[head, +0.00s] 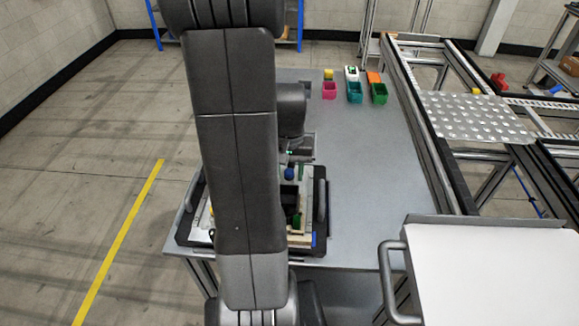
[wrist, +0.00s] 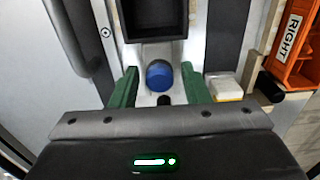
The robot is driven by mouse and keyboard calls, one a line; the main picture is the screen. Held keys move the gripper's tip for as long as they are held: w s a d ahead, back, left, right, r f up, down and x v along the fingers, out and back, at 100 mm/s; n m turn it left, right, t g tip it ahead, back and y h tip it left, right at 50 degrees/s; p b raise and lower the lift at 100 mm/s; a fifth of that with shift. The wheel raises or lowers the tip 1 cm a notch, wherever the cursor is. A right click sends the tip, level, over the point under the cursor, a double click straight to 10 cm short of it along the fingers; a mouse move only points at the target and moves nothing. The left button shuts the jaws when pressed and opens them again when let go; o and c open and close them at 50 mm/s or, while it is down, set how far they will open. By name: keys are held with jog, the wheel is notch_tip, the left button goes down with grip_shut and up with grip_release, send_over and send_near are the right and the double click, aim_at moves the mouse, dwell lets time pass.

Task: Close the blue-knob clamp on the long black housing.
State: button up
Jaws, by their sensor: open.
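The blue knob (wrist: 159,75) of the clamp shows in the wrist view, between and slightly ahead of the green fingers of my gripper (wrist: 160,88). The fingers are apart, one on each side of the knob, with gaps to it. The knob also shows in the head view (head: 289,173). The long black housing (wrist: 154,20) lies just beyond the knob in the wrist view, cut off by the top edge. In the head view my arm hides much of the fixture. Whether the clamp is open or closed I cannot tell.
The fixture sits on a black pallet (head: 320,195) with grey handles on a grey table (head: 360,160). An orange part marked RIGHT (wrist: 296,45) is at the right in the wrist view. Pink (head: 329,91), teal (head: 354,93) and green (head: 379,94) bins stand at the table's back.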

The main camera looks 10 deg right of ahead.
jog(key=shift+r+p, duration=2.8)
jog(key=shift+r, duration=1)
jog(key=shift+a, duration=0.1)
